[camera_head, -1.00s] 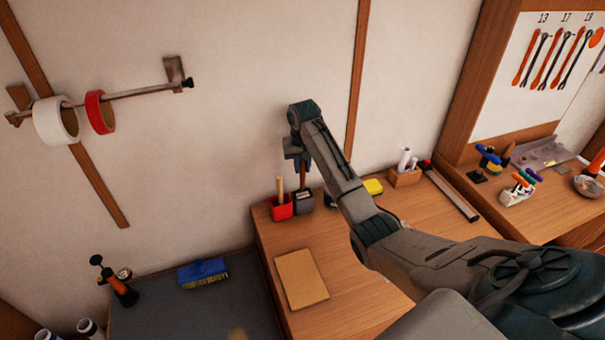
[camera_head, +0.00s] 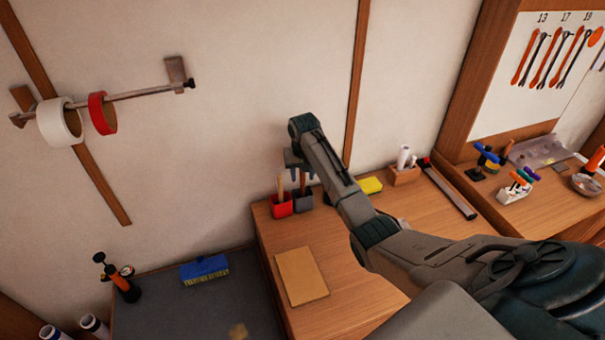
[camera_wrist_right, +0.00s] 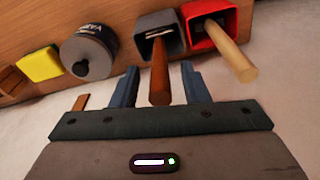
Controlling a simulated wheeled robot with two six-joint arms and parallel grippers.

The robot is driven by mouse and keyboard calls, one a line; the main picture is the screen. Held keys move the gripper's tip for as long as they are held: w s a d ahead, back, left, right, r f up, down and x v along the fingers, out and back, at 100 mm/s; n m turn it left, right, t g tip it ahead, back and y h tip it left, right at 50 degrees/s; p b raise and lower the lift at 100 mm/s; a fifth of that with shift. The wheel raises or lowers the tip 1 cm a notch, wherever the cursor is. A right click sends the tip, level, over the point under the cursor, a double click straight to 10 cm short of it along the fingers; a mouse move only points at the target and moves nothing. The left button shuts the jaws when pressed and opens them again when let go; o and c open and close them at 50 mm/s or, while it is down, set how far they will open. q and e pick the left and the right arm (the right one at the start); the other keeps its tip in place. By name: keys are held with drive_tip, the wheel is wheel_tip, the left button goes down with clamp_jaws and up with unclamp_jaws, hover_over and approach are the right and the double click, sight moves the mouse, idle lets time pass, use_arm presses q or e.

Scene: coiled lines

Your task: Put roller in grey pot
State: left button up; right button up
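The grey pot (camera_head: 303,203) stands on the wooden bench against the wall, right of the red pot (camera_head: 282,208). A tool with a reddish-brown handle (camera_wrist_right: 160,75) stands in the grey pot (camera_wrist_right: 152,22); its head is inside and mostly hidden, so I cannot confirm it is the roller. The red pot (camera_wrist_right: 208,18) holds a tool with a pale wooden handle (camera_wrist_right: 232,55). My right gripper (camera_head: 301,174) is above the grey pot. In the wrist view its fingers (camera_wrist_right: 160,88) are spread, one on each side of the brown handle, with gaps visible. My left gripper is out of view.
A dark round tin (camera_wrist_right: 88,55) and a yellow block (camera_head: 371,186) lie right of the pots in the head view. A tan board (camera_head: 301,276) lies in front. A blue brush (camera_head: 205,269) is on the lower dark surface at left. Bare bench surrounds the board.

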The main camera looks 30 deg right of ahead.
drive_tip(key=r+b, duration=0.4)
drive_tip(key=r, duration=0.1)
drive_tip(key=shift+a, duration=0.2)
drive_tip(key=r, duration=0.5)
drive_tip(key=shift+s+a, duration=0.1)
drive_tip(key=shift+s, duration=0.1)
drive_tip(key=shift+s+r+p, duration=0.2)
drive_tip(key=shift+r+p, duration=0.15)
drive_tip(key=shift+r, duration=0.15)
